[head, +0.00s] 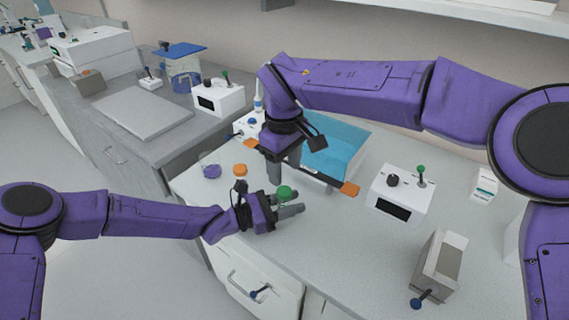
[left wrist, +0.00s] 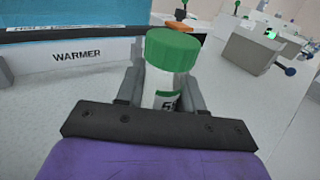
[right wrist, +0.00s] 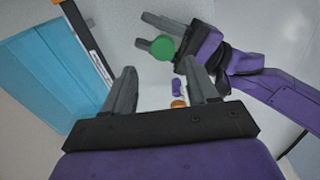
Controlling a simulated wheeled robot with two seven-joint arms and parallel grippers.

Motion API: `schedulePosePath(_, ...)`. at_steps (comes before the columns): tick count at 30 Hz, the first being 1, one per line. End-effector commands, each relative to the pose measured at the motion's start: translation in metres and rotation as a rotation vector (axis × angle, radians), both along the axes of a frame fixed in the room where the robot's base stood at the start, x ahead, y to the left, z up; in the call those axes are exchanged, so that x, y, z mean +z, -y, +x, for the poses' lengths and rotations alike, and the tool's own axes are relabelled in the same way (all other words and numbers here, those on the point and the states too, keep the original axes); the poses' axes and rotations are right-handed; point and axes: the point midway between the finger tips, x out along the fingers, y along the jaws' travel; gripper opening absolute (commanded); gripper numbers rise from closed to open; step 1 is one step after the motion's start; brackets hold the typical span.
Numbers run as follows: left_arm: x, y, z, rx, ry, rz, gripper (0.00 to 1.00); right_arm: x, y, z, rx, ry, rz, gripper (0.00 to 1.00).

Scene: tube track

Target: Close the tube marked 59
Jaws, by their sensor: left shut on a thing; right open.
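My left gripper (head: 292,203) is shut on a tube with a green cap (head: 285,192), above the bench front. In the left wrist view the tube (left wrist: 160,92) stands between the fingers with the green cap (left wrist: 172,50) on its top. Its label is partly hidden, so I cannot read the whole number. I cannot tell how tightly the cap sits. My right gripper (right wrist: 161,82) is open and empty, pointing down, behind the tube in the head view. The green cap (right wrist: 162,48) shows beyond its fingers in the right wrist view.
The blue warmer (head: 338,145), with a dark orange-ended bar, lies behind my right gripper. An orange-capped item (head: 240,170) and a clear container with purple content (head: 210,171) stand left. A white device (head: 400,193) and a grey box (head: 438,265) stand right. The front middle bench is clear.

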Motion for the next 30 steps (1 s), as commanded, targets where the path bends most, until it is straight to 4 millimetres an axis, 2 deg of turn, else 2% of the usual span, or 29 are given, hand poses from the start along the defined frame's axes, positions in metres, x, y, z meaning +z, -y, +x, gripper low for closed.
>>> schedulePosePath(15, -0.001, 0.000, 0.000, 0.000, -0.001, 0.001, 0.00, 0.014, 0.000, 0.001, 1.610, -0.029, -0.055, 0.58)
schedulePosePath(29, -0.001, 0.000, 0.000, 0.000, -0.001, 0.001, 0.00, 0.017, -0.001, 0.000, 3.049, -0.031, -0.066, 0.58)
schedulePosePath(30, -0.001, 0.000, 0.000, 0.000, -0.001, 0.001, 0.00, 0.017, -0.001, -0.001, -3.126, 0.027, 0.066, 0.58)
